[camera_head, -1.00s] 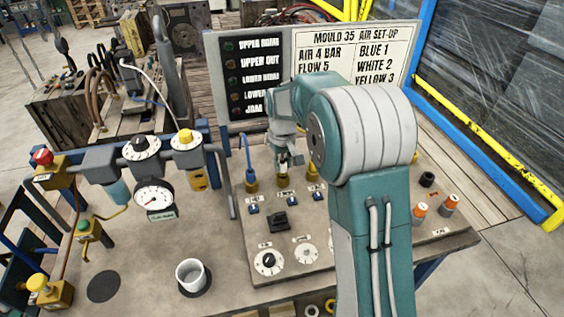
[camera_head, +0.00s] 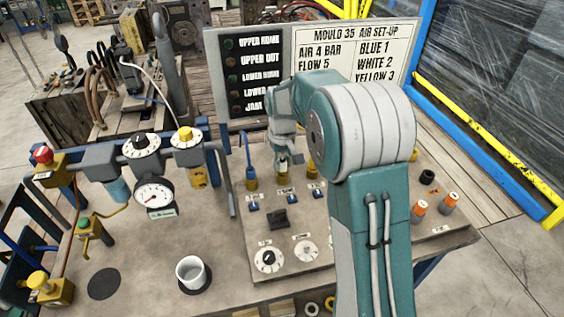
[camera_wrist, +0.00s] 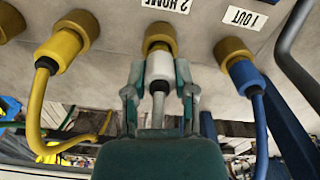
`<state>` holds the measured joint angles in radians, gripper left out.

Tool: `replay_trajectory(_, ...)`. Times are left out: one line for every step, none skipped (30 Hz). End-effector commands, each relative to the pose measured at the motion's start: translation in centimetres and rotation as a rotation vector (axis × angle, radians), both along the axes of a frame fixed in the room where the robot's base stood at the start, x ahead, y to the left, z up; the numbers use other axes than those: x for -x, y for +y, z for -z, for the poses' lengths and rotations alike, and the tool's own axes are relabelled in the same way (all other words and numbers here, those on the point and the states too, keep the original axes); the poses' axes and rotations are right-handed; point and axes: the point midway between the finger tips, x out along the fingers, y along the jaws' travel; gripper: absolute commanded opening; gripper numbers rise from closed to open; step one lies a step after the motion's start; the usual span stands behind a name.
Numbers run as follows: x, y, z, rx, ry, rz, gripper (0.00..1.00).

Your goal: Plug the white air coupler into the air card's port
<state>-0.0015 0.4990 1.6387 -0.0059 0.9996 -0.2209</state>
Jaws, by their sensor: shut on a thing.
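The white coupler (camera_wrist: 158,68) is between the fingers of my gripper (camera_wrist: 158,92) in the wrist view. My gripper is shut on it. The coupler's end meets the brass port (camera_wrist: 160,36) under the label "2 HOME", in line with it; how deep it sits I cannot tell. In the head view my gripper (camera_head: 284,159) is over the middle brass port (camera_head: 282,184), and the coupler is mostly hidden. The air card (camera_head: 352,52) reads "BLUE 1, WHITE 2, YELLOW 3", "AIR 4 BAR" and "FLOW 5".
A blue coupler (camera_wrist: 243,75) is in the port marked "1 OUT"; a yellow coupler (camera_wrist: 58,50) is at the port on the other side. Dials, a black switch (camera_head: 278,220) and a white cup (camera_head: 191,272) stand nearer. A pressure gauge (camera_head: 153,193) is at left.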

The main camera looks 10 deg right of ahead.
Motion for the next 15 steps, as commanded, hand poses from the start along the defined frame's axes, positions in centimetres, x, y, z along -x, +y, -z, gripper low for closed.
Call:
replay_trajectory(0.00,0.00,0.01,0.000,0.000,0.000,0.00)
replay_trajectory(0.00,0.00,0.02,0.000,0.000,0.000,0.00)
replay_trajectory(0.00,0.00,0.06,0.000,0.000,0.000,0.00)
replay_trajectory(0.00,0.00,0.09,0.000,0.000,0.000,0.00)
replay_trajectory(0.00,0.00,0.12,0.000,0.000,0.000,0.00)
replay_trajectory(0.00,0.00,0.16,0.000,0.000,0.000,0.00)
replay_trajectory(0.00,0.00,0.20,0.000,0.000,0.000,0.00)
replay_trajectory(0.00,0.00,0.23,0.000,0.000,0.000,0.00)
replay_trajectory(0.01,0.00,0.27,0.000,0.000,0.000,0.00)
replay_trajectory(0.01,0.00,0.30,0.000,0.000,0.000,0.00)
replay_trajectory(0.01,0.00,0.33,0.000,0.001,0.000,0.00)
replay_trajectory(0.01,0.00,0.38,0.000,0.001,0.000,0.00)
replay_trajectory(0.01,0.00,0.41,0.000,0.001,0.000,0.00)
replay_trajectory(0.01,0.00,0.44,0.000,0.001,0.000,0.00)
replay_trajectory(0.01,-0.01,0.49,0.000,0.001,0.000,0.00)
